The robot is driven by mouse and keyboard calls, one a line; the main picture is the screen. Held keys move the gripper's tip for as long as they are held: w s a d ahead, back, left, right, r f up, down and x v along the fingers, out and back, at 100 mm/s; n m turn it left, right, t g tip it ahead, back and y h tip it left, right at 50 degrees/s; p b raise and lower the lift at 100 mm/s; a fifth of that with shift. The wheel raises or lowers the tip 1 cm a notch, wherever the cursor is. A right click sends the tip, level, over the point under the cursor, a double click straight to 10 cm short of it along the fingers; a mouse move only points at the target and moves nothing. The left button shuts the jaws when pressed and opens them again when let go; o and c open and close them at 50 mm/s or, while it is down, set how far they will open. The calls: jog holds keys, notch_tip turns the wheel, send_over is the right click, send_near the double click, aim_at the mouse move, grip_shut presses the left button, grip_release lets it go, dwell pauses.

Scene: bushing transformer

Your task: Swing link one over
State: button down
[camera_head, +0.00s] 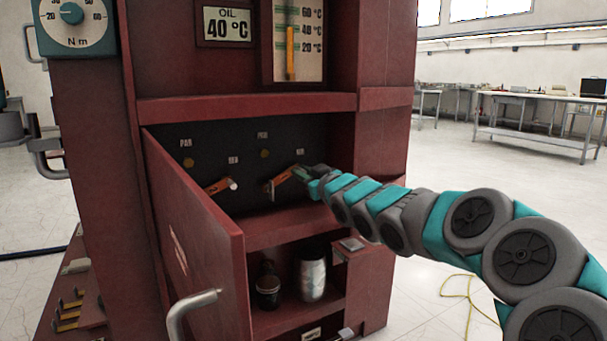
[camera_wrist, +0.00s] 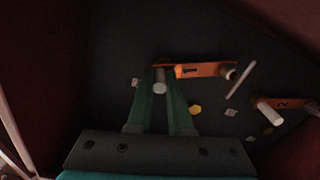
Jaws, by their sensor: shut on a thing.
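Link one (camera_wrist: 200,71) is an orange bar marked 1. It also shows in the head view (camera_head: 282,179), the right one of two orange links on the dark panel (camera_head: 215,148). My gripper (camera_wrist: 161,82) is shut on the pale handle (camera_wrist: 159,88) at one end of link one. In the head view my gripper (camera_head: 302,173) is at the link's upper right end, and the fingertips are small there. The link's other end sits lower left at a post. Link two (camera_wrist: 290,103), marked 2, lies apart from it and also shows in the head view (camera_head: 217,187).
Brass studs (camera_head: 264,153) and small labels (camera_head: 186,143) are above the links in the head view. The red cabinet door (camera_head: 195,235) stands open at the left. A lower shelf holds a silver can (camera_head: 313,277) and a dark jar (camera_head: 268,287).

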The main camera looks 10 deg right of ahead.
aim_at(272, 151)
jog(key=r+n, duration=0.1)
jog(key=a+r+n+p, duration=0.1)
jog(key=n, duration=0.1)
jog(key=shift+s+r, duration=0.15)
jog(key=shift+s, duration=0.05)
jog(key=a+r+n, duration=0.1)
jog(key=n, duration=0.1)
jog(key=a+n, duration=0.1)
jog(key=shift+s+a+r+n, duration=0.1)
jog(key=shift+s+r+n, duration=0.25)
jog(key=shift+n, duration=0.05)
jog(key=n, duration=0.1)
jog(key=a+n, duration=0.1)
jog(key=a+r+n+b, duration=0.1)
jog(key=shift+s+a, duration=0.2)
jog(key=shift+s, duration=0.15)
jog(key=shift+s+a+r+n+b, duration=0.1)
jog(key=shift+s+a+n+b, duration=0.1)
jog(key=shift+a+n, duration=0.5)
jog(key=shift+s+a+r+n+b, duration=0.15)
jog(key=shift+a+n, duration=0.25)
jog(key=shift+n, duration=0.6)
jog(key=shift+a+f, duration=0.1)
jog(key=c, duration=0.8)
grip_release()
jog(key=shift+s, duration=0.1)
